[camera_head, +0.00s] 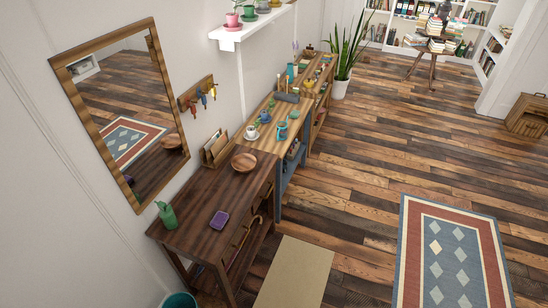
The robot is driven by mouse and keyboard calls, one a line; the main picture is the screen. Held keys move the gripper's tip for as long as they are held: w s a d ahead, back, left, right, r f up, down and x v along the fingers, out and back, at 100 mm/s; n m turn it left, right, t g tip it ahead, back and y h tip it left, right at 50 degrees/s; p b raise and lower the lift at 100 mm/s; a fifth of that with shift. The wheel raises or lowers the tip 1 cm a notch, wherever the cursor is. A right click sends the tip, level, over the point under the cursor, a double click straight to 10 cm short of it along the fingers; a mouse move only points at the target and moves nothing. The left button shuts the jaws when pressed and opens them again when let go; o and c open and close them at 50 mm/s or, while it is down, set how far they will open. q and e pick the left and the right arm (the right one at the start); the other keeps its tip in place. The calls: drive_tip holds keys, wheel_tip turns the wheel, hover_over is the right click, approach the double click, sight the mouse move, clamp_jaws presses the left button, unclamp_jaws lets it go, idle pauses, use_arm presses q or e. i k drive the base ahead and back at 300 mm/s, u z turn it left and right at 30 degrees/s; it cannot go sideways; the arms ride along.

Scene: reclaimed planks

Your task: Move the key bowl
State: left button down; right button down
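A round brown wooden bowl (244,162), which looks like the key bowl, sits on the far part of the dark wooden console table (200,236), close to the wall side. It is small in the view, and I cannot tell whether anything lies in it. Its reflection shows in the wall mirror. Neither of my grippers is in view.
A letter holder (216,148) is behind the bowl. A cluttered lighter bench (275,128) adjoins beyond. A beige mat (295,272) and patterned rug (452,255) lie on open floor.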

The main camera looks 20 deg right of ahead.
sight(243, 163)
drive_tip(key=z, duration=1.35)
drive_tip(key=i, duration=1.65)
drive_tip(key=u, duration=1.1)
